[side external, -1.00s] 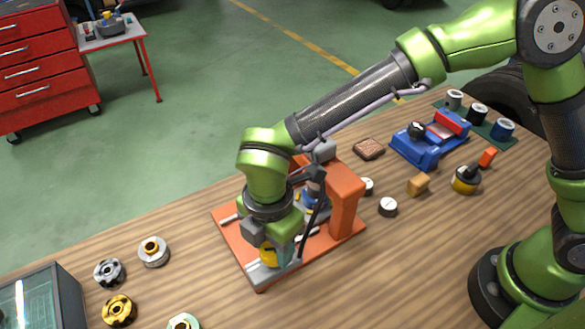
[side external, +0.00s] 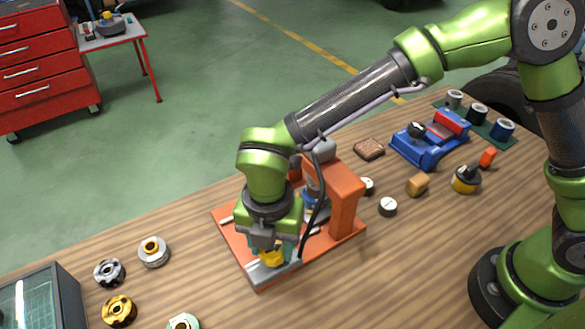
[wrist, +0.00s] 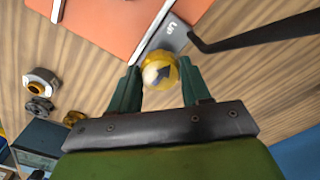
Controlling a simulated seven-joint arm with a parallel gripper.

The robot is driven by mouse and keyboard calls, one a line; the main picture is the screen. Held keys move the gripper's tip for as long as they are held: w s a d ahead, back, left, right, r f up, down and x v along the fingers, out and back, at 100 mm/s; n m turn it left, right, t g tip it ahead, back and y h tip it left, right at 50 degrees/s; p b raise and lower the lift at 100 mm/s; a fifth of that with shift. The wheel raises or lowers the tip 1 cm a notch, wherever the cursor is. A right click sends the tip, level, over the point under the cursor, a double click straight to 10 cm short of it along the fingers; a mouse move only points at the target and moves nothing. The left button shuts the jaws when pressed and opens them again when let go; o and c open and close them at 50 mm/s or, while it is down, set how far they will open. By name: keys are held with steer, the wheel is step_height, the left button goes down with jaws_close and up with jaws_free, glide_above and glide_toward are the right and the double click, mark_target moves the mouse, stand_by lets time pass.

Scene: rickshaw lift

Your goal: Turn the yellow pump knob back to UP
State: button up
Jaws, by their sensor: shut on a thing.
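The yellow pump knob (side external: 272,257) sits on the grey plate at the near end of the orange pump base (side external: 238,246). In the wrist view the knob (wrist: 160,66) is round, with a dark arrow on its top that seems to point to the upper right. The white UP label (wrist: 172,27) is on the grey plate just beyond it. My gripper (wrist: 159,72) is shut on the knob, one green finger on each side. In the side view my gripper (side external: 272,253) points down over the knob and partly hides it.
The orange upright (side external: 345,200) stands to the right of my gripper, with a black lever (wrist: 250,32) close beside the knob. Several round metal parts (side external: 119,310) lie at left. A blue vise-like device (side external: 428,145) stands at the back right. Wood at front right is clear.

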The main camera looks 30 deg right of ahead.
steer(key=o, duration=1.1)
steer(key=shift+c, duration=0.2)
step_height(320, 180, up, 17)
